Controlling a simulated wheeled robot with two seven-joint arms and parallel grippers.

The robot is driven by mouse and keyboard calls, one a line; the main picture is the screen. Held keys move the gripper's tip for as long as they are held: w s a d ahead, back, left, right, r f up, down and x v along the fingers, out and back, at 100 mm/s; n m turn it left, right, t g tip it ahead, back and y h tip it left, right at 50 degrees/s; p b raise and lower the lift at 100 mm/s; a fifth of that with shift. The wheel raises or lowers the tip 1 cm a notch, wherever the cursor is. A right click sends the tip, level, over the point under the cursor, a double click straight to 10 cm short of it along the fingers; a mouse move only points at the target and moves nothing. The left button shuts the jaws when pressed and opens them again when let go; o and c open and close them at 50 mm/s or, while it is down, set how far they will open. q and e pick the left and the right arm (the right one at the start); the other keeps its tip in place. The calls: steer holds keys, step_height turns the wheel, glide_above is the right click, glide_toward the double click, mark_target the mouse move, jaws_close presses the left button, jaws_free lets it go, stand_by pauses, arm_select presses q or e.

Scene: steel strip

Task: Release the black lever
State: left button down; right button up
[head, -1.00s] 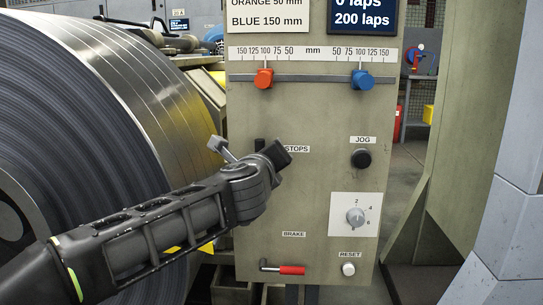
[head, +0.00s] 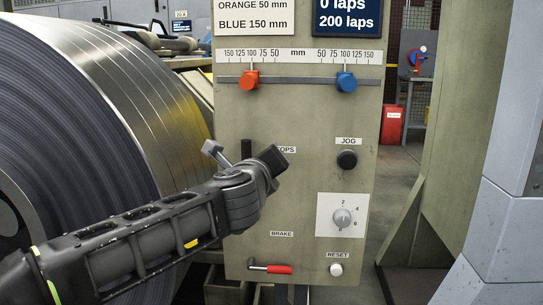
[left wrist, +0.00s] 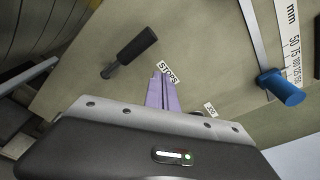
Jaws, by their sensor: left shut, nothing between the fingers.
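The black lever (head: 246,148) is on the olive panel, left of the STOPS label (head: 287,150). In the left wrist view the black lever (left wrist: 130,51) stands out from the panel, its handle pointing towards the panel's top. My left gripper (head: 268,162) is in front of the panel, just right of and below the lever, covering part of the label. Its fingers are hidden in the head view. In the left wrist view my left gripper's fingers (left wrist: 161,80) are together and empty, apart from the lever and beside the label. My right gripper is out of view.
A large steel strip roll (head: 90,110) stands close on the left. The panel also carries an orange slider (head: 249,80), a blue slider (head: 346,82), a black JOG button (head: 347,160), a grey dial (head: 342,217), a red brake handle (head: 279,269) and a white RESET button (head: 336,269).

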arm_select(q)
steer(key=s, duration=0.6)
steer(key=shift+s+a, duration=0.2)
steer(key=shift+s, duration=0.1)
